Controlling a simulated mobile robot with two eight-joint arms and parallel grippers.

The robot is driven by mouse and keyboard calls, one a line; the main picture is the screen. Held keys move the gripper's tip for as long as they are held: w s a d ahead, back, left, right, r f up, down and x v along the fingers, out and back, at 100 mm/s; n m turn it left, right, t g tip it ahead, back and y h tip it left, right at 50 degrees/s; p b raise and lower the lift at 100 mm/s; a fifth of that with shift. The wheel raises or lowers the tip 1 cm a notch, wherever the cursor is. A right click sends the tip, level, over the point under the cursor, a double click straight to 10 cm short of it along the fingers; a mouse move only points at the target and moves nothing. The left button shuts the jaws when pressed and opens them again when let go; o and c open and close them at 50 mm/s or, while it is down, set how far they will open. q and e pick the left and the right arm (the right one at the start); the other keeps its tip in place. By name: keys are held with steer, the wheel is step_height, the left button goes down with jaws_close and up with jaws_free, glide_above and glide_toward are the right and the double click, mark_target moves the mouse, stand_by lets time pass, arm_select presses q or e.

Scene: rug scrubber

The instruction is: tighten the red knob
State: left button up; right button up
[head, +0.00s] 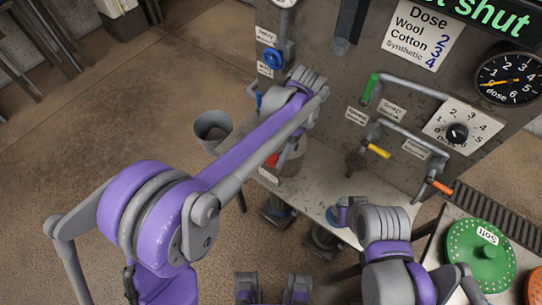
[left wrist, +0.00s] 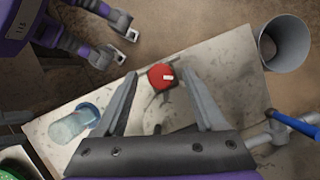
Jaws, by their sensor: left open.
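The red knob (left wrist: 161,76) with a small white mark shows in the left wrist view above a pale worn shelf (left wrist: 215,60). My left gripper (left wrist: 158,88) is open, its two grey fingers on either side of the knob in the picture. I cannot tell whether they touch it. In the head view my left arm crosses in front of this area and hides the gripper; a red patch (head: 271,160) shows just below the arm.
A grey bin (head: 212,128) stands left of the shelf. A blue valve (head: 270,57), a yellow-handled lever (head: 378,151) and an orange-handled lever (head: 440,186) are on the grey panel. A green disc (head: 480,255) lies at right. A pale blue jar (left wrist: 75,125) is left of the fingers.

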arm_select(q)
steer(key=shift+x, duration=1.2)
jaws_close()
